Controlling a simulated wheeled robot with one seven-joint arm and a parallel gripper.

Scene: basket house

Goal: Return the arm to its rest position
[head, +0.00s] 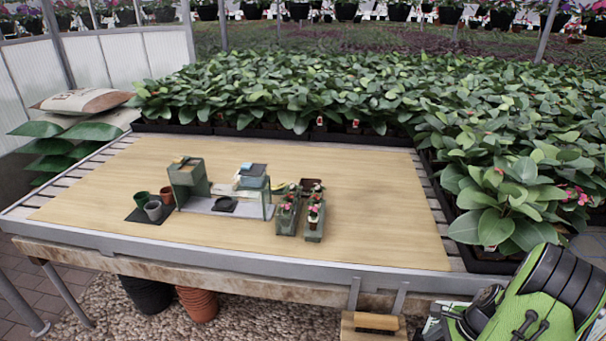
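My arm (550,295), green and black, shows at the lower right corner, in front of the table's right front corner. Its links are folded close to the camera and cut off by the picture's edge. My gripper is not visible, so I cannot see its fingers or whether it holds anything. No part of the arm shows over the tabletop.
A wooden table (380,215) with a metal rim stands ahead. A grey-green station (190,183), small pots (153,210) and planters with flowers (313,218) stand on it. Leafy plants (290,90) border the back and right. The tabletop's right part is clear.

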